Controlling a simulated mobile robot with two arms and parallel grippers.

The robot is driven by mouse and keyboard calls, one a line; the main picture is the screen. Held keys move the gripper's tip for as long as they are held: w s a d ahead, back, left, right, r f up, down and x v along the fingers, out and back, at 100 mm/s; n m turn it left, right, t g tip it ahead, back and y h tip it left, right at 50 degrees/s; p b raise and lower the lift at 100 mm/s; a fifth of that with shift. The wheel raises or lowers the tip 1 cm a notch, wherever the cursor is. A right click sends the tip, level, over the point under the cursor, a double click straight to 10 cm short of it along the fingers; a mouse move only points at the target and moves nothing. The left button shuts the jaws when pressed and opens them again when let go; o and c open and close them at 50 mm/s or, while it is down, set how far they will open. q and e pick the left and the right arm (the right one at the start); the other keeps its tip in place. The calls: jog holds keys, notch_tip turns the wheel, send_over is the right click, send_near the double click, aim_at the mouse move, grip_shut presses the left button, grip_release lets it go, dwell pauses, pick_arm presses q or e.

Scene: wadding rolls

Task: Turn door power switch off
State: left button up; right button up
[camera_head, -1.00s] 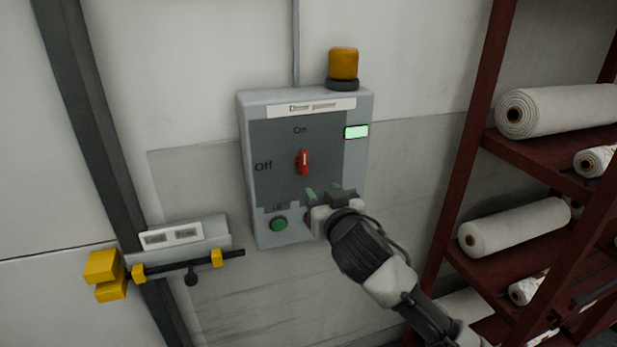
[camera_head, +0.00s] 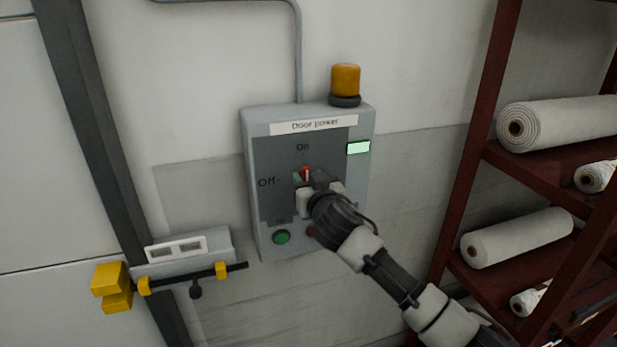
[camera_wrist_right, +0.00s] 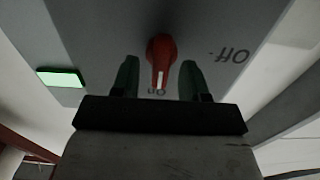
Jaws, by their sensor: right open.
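The door power box (camera_head: 263,225) is a grey panel on the wall, labelled "Door power", with "On" above and "Off" to the left of its red rotary switch (camera_head: 306,172). The switch stands upright, its white mark towards "On". In the right wrist view the red switch (camera_wrist_right: 160,62) sits between the two green fingers of my open right gripper (camera_wrist_right: 160,82), with a gap on each side. In the head view my right gripper (camera_head: 308,180) is at the switch and covers its lower part. My left gripper is not in view.
A green button (camera_head: 281,237) and a partly hidden red button (camera_head: 311,231) are low on the box. A lit green indicator (camera_head: 358,148) is at its right, an amber lamp (camera_head: 345,80) on top. A door latch bar (camera_head: 195,275) is at lower left; a red rack (camera_head: 482,150) stands right.

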jog(key=shift+w+a+r, duration=0.1)
grip_shut()
dwell(0.3)
jog(key=shift+n, duration=0.3)
jog(key=n, duration=0.3)
jog(key=shift+a, duration=0.15)
jog(key=shift+s+a+f+n+p, duration=0.15)
jog(key=shift+n+p, duration=0.4)
jog(key=shift+n, duration=1.8)
jog(key=shift+a+f+n+p, duration=0.1)
jog(key=shift+f+n+p, duration=0.3)
jog(key=shift+n, duration=2)
jog(key=shift+s+a+f+n+p, duration=0.1)
jog(key=shift+n+p, duration=0.55)
jog(key=shift+n, duration=1.7)
